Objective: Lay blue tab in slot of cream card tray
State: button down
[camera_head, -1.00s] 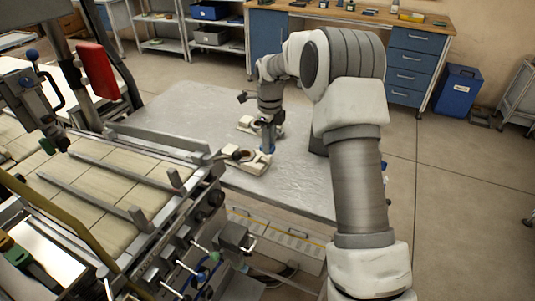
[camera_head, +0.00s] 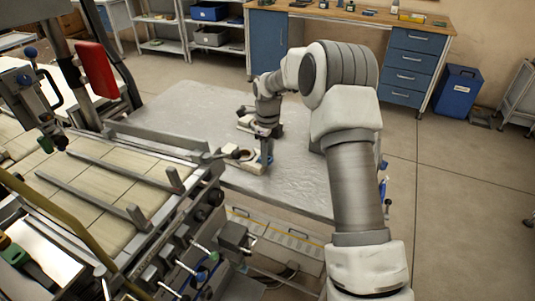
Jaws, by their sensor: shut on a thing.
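Two small cream pieces sit on the grey metal table. The nearer cream piece (camera_head: 252,168) has a dark round part on it. The farther cream piece (camera_head: 244,127) is partly hidden behind my gripper. I cannot tell which is the card tray, and its slot is too small to make out. My gripper (camera_head: 266,151) points down, shut on a small blue thing (camera_head: 268,157), seemingly the blue tab, over the right end of the nearer cream piece. Whether the tab touches it cannot be told.
The grey table (camera_head: 305,190) is clear to the right and in front of the pieces. A machine with a tiled bed (camera_head: 110,185) and metal rails stands close on the left. A workbench with blue drawers (camera_head: 412,70) and a blue bin (camera_head: 455,90) are farther back.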

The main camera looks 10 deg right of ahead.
jog(key=shift+f, duration=0.2)
jog(key=c, duration=0.6)
grip_release()
jog(key=shift+o, duration=0.2)
jog(key=s+r+n+t+p, duration=0.1)
jog(key=s+r+n, duration=0.2)
jog(key=r, duration=0.8)
jog(key=s+r+n+p, duration=0.1)
jog(key=s+r+n, duration=0.25)
jog(key=r, duration=0.75)
jog(key=s+r+n+t, duration=0.2)
jog(key=s+r+n, duration=0.35)
jog(key=s, duration=0.45)
jog(key=s+f+n+t, duration=0.2)
jog(key=s+n, duration=1.1)
jog(key=s, duration=0.6)
jog(key=shift+f+n+t, duration=0.3)
jog(key=shift+f+n, duration=0.05)
jog(key=shift+n, duration=0.05)
